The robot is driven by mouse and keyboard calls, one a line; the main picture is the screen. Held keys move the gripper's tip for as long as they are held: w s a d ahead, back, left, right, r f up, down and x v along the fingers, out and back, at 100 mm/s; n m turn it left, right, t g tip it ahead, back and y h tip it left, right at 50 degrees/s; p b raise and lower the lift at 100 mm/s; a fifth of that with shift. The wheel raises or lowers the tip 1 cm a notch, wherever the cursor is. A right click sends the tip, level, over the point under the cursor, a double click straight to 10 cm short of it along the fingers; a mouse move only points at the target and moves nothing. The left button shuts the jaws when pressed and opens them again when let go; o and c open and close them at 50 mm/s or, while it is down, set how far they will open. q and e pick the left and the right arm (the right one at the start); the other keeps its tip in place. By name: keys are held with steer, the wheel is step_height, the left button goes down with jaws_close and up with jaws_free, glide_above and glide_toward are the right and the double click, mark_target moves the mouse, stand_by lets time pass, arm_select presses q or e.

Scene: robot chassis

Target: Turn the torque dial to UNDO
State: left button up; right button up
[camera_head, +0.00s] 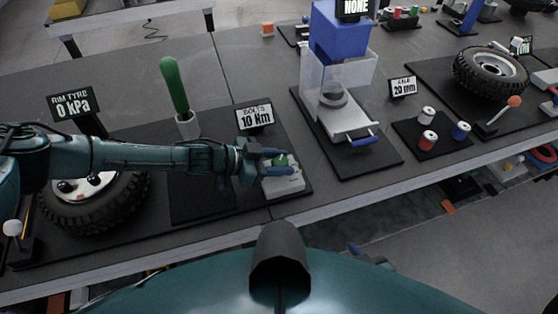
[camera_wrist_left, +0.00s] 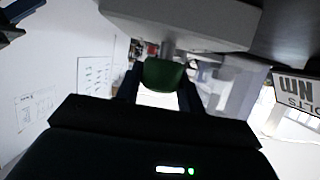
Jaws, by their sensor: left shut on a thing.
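The green torque dial (camera_head: 281,160) sits on a small light grey box (camera_head: 284,184) at the bench's front edge. My left gripper (camera_head: 280,163) comes in from the left, its blue fingers on both sides of the dial, shut on it. In the left wrist view the dial (camera_wrist_left: 163,75) is between the dark fingers, under the grey box (camera_wrist_left: 190,22). The sign behind the box (camera_head: 255,118) reads BOLTS 10 Nm. No UNDO mark is readable. Only a blue tip of what seems my right gripper (camera_head: 356,249) shows low in the head view; its jaws are hidden.
A green-handled tool (camera_head: 174,85) stands upright in a holder behind my left arm. A tyre (camera_head: 98,205) lies under the forearm. A clear-walled press with a blue top (camera_head: 338,35) stands right of the dial. Spools (camera_head: 428,141) lie farther right.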

arm_select(q)
steer(key=shift+w, duration=0.1)
steer(key=o, duration=0.6)
steer(key=shift+o, duration=1.9)
steer(key=v, duration=1.3)
steer(key=shift+a, duration=0.1)
